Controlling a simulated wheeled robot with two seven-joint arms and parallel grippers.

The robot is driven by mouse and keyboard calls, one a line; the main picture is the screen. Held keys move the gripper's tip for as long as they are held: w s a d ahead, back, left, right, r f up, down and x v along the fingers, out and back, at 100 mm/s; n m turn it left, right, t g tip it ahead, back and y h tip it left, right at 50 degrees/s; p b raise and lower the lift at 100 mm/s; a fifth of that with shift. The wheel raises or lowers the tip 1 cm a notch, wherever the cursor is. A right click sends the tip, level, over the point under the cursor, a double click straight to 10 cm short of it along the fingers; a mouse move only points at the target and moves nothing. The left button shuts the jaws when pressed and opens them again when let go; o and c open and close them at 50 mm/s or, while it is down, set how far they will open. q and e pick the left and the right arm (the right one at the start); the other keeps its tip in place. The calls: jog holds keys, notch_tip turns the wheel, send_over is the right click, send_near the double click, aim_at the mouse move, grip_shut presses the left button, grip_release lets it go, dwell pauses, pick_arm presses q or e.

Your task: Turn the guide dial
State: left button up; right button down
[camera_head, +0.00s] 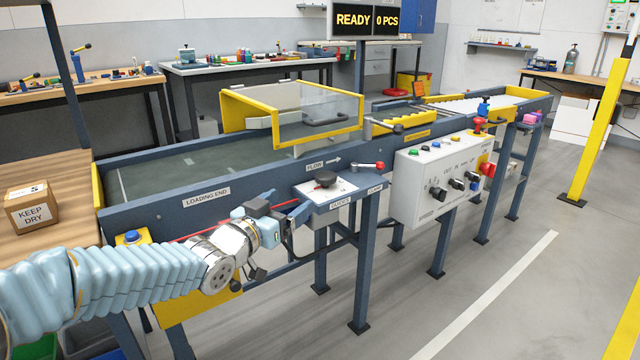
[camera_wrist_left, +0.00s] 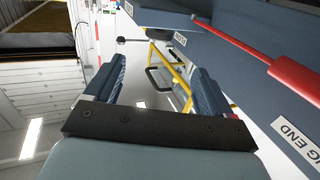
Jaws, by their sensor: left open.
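The guide dial (camera_head: 323,179) is a black knob on a small white plate (camera_head: 338,190) at the near side of the conveyor, beside the GUIDES label. My left gripper (camera_head: 297,211) is just left of and below this plate, with a gap to the dial. In the left wrist view my left gripper (camera_wrist_left: 156,78) has its two dark blue fingers spread wide, with nothing held between them. A dark knob-like part shows beyond the fingers there, too unclear to name. My right gripper is out of view.
A lever with a red knob (camera_head: 379,166) stands right of the dial. A red cord (camera_wrist_left: 270,50) runs along the conveyor side near my left gripper. A white control box (camera_head: 437,185) is further right. A KEEP DRY carton (camera_head: 32,208) sits at left. The front floor is clear.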

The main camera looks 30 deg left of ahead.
aim_at(320, 182)
pick_arm(q)
jog(key=w+p, duration=0.1)
jog(key=w, duration=1.2)
jog(key=shift+w, duration=0.1)
jog(key=c, duration=1)
jog(key=shift+d+f, duration=0.1)
jog(key=shift+c, duration=0.2)
